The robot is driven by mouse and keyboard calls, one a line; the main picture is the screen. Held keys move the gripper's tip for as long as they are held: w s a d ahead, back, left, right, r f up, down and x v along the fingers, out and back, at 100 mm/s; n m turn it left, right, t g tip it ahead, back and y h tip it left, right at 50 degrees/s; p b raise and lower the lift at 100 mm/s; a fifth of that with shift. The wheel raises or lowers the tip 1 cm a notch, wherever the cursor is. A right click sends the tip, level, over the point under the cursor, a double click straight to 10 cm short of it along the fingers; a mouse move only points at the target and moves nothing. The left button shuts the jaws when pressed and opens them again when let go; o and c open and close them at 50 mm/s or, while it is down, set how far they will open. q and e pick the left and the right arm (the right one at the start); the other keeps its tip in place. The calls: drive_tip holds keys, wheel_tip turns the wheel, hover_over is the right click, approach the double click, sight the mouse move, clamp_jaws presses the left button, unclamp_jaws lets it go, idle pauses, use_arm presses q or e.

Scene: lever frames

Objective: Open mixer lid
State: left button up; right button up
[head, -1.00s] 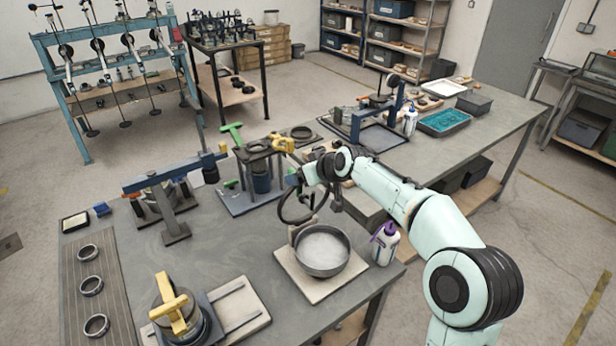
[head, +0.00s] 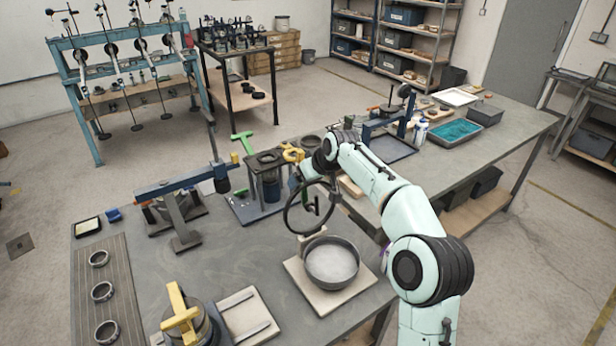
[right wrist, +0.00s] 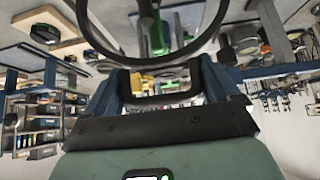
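The mixer bowl (head: 332,264), round, grey and pale inside, sits on a light board (head: 300,280) on the workbench. A dark ring-shaped lid (head: 285,217) with a bar inside it stands raised, steeply tilted, above the bowl's back left edge. My right gripper (right wrist: 160,68) is at the upper edge of this ring. In the right wrist view its fingers are apart, and the dark ring (right wrist: 92,52) curves across just beyond the tips. Whether it touches them is not clear. My left gripper is not in view.
A blue lever frame (head: 180,215) and a press with a yellow part (head: 265,175) stand behind and left of the bowl. A yellow-handled pot (head: 182,315) is at front left. Rings lie on a ribbed mat (head: 120,265).

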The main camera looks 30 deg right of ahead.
drive_tip(key=shift+o, duration=0.6)
drive_tip(key=shift+s+d+f, duration=0.15)
drive_tip(key=shift+d+f, duration=0.05)
drive_tip(key=shift+d, duration=0.05)
drive_tip(key=shift+s+r, duration=0.2)
drive_tip(key=shift+r, duration=0.25)
drive_tip(key=v, duration=1.2)
drive_tip(key=shift+s, duration=0.15)
drive_tip(key=shift+r, duration=0.15)
